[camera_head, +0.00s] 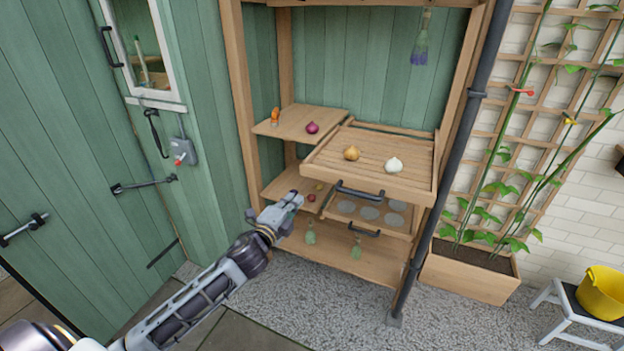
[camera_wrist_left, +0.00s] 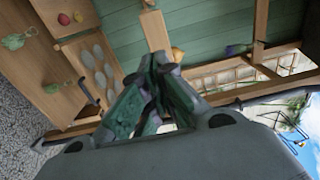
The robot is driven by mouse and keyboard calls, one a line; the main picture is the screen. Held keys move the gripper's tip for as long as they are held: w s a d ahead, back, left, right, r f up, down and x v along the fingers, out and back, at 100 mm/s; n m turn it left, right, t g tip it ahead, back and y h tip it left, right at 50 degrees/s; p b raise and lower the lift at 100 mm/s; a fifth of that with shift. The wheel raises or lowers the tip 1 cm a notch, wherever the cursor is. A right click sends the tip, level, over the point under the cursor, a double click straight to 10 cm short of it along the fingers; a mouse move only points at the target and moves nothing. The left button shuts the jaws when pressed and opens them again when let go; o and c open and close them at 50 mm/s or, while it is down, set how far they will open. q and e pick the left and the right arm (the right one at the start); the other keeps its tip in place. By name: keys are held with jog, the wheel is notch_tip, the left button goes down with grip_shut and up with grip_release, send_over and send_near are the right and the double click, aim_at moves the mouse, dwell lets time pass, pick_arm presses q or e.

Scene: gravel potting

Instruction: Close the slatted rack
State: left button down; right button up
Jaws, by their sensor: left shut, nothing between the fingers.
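The slatted rack (camera_head: 378,158) is a wooden pull-out tray in the shelf unit, standing out past the shelf front in the head view. A brown onion (camera_head: 351,153) and a white bulb (camera_head: 393,165) lie on its slats. Its dark handle (camera_head: 360,191) is on the front board. My left gripper (camera_head: 296,199) is shut and empty, to the left of the handle and apart from it in the picture. In the left wrist view its fingers (camera_wrist_left: 158,75) meet and hide much of the rack. My right gripper is not in view.
Below the rack is a drawer with round grey discs (camera_head: 369,212) and its own dark handle (camera_head: 364,229). A red onion (camera_head: 312,128) lies on the left shelf (camera_head: 300,119). A dark pipe (camera_head: 452,160) stands right of the unit, beside a planter (camera_head: 468,272). Gravel covers the ground in front.

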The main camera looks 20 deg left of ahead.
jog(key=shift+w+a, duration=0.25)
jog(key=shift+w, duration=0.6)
